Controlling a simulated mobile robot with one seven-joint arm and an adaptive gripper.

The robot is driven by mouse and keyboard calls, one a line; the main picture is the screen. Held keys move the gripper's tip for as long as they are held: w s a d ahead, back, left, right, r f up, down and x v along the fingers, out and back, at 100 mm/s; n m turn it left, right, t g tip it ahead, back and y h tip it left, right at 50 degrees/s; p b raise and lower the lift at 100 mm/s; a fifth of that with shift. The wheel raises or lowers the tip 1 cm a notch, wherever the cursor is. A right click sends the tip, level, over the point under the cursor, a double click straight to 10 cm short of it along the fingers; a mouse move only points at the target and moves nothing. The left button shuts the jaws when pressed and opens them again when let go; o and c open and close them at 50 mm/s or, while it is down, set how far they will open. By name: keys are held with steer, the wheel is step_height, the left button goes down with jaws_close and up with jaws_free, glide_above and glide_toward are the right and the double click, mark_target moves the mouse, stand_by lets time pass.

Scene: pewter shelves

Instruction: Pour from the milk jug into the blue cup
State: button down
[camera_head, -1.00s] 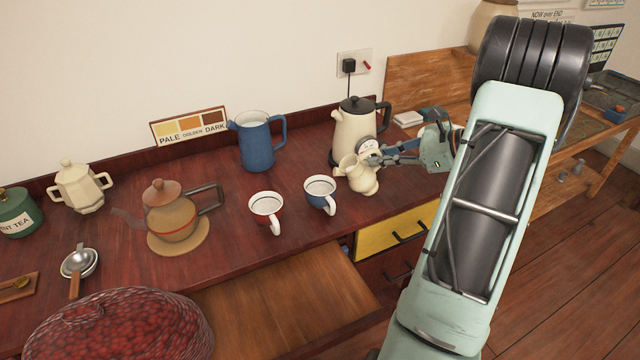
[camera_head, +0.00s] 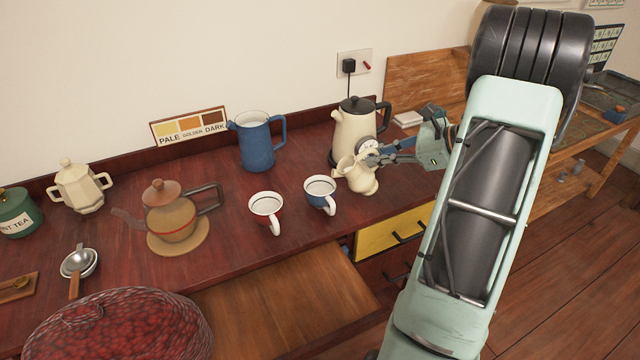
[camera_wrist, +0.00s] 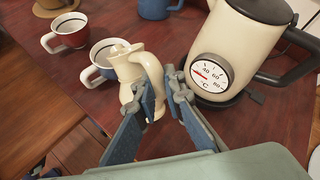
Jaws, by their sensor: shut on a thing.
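The milk jug (camera_head: 357,175) is a small cream jug at the right of the two cups; it also shows in the wrist view (camera_wrist: 128,68). My gripper (camera_head: 372,157) is shut on its handle from the right; its blue fingers flank the handle in the wrist view (camera_wrist: 163,92).
A cream kettle with a dial (camera_head: 350,128) stands close behind the jug. A red cup (camera_head: 263,214) stands left of the blue cup. A blue pitcher (camera_head: 255,143) and a teapot (camera_head: 170,222) stand farther left.

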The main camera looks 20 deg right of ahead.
steer(key=shift+w+a+r+h, duration=0.15)
steer(key=shift+a+r+h, duration=0.2)
steer(key=shift+a+h, duration=0.1)
stand_by(0.9)
steer(key=shift+w+a+r+n+g+h+p, duration=0.1)
steer(key=shift+a+r+n+g+h+p, duration=0.25)
steer(key=shift+r+n+g+h+p, duration=0.25)
stand_by(0.9)
steer(key=shift+s+d+f+m+t+y+b, duration=0.15)
steer(key=shift+d+f+m+t+y+b, duration=0.15)
steer(key=shift+f+b, duration=0.15)
steer(key=shift+s+d+f+m+t+y+b, duration=0.1)
steer(key=shift+d+f+m+t+y+b, duration=0.15)
steer(key=shift+f, duration=0.3)
steer(key=shift+s+d+f+m+t+y, duration=0.2)
steer(key=shift+d+f+m+t+y, duration=0.25)
steer(key=shift+d+y, duration=0.45)
steer(key=shift+s+d+f+m+t+y, duration=0.25)
steer(key=shift+d+f+m+t+y, duration=0.2)
steer(key=shift+d+f+y, duration=0.45)
steer(key=shift+s+d+f+m+t+y, duration=0.2)
steer(key=shift+d+m+t+y, duration=0.2)
steer(key=shift+d+y, duration=0.5)
steer(key=shift+d+f+m+t+y+b, duration=0.3)
steer(key=shift+d+f+m+t+b, duration=0.15)
steer(key=shift+d+f+t+b, duration=0.3)
